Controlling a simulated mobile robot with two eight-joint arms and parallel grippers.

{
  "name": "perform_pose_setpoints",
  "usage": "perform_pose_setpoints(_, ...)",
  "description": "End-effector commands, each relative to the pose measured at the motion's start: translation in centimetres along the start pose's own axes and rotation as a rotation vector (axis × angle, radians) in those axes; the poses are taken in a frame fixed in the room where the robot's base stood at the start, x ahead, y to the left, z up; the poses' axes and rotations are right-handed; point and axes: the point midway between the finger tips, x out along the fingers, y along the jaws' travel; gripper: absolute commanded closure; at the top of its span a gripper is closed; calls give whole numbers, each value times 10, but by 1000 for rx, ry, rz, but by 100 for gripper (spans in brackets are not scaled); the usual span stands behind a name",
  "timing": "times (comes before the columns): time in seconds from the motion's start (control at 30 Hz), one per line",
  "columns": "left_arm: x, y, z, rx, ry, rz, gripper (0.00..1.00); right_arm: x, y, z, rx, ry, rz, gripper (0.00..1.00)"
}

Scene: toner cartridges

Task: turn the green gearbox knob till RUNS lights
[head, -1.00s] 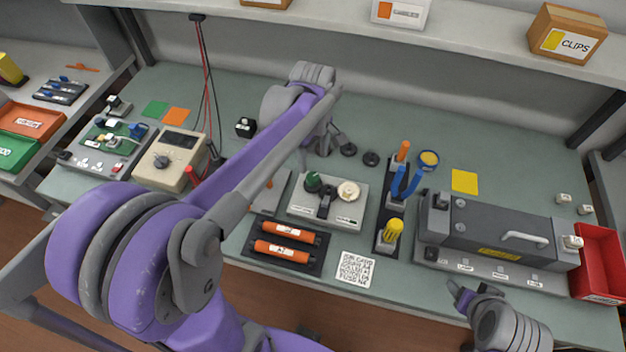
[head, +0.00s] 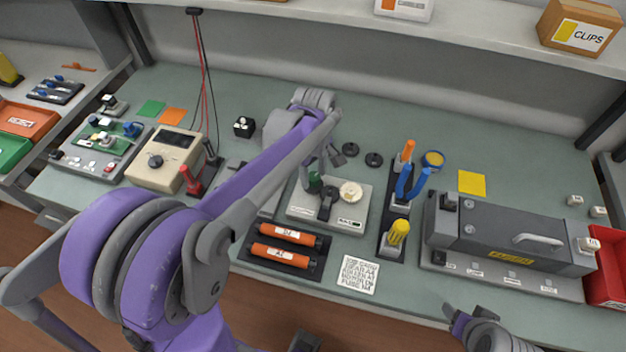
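The gearbox (head: 300,212) is a pale box in the middle of the bench. Its green knob (head: 315,183) stands at the back left of its top, partly covered by my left gripper. A cream round wheel (head: 350,192) and a dark part (head: 327,205) sit beside it. A small label plate (head: 349,223) is at its front right; I cannot tell whether RUNS is lit. My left gripper (head: 328,164) is just above the green knob, fingers apart and pointing down; contact is unclear. My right gripper (head: 468,315) is low at the front edge, its opening unclear.
Two orange cartridges (head: 283,256) lie in a dark tray in front of the gearbox. A tool holder with a yellow-handled tool (head: 398,232) and blue pliers stands to the right. A grey machine (head: 510,240) is farther right. A meter (head: 165,158) is at left.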

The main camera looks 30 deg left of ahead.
Motion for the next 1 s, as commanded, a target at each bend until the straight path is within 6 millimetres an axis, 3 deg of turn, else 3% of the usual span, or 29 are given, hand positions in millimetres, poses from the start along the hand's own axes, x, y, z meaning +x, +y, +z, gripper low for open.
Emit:
perform_pose_setpoints(0.03, 0, 0, 0, 0, 0, 0, 52, 0, 0, 0, 0, 0, 0, 38)
perform_pose_setpoints(0.27, 0, 0, 0, 0, 0, 0, 91, 0, 0, 0, 0, 0, 0, 38)
perform_pose_setpoints(0.43, 0, 0, 0, 96, 0, 0, 91, 1, 0, 1, 0, 0, 0, 38)
perform_pose_setpoints(0.7, 0, 0, 0, 494, 0, 0, 91, 2, 0, 2, 0, -1, 0, 38)
perform_pose_setpoints(1.0, 0, 0, 0, 700, 0, 0, 91, 2, 0, 2, 0, -2, 0, 38)
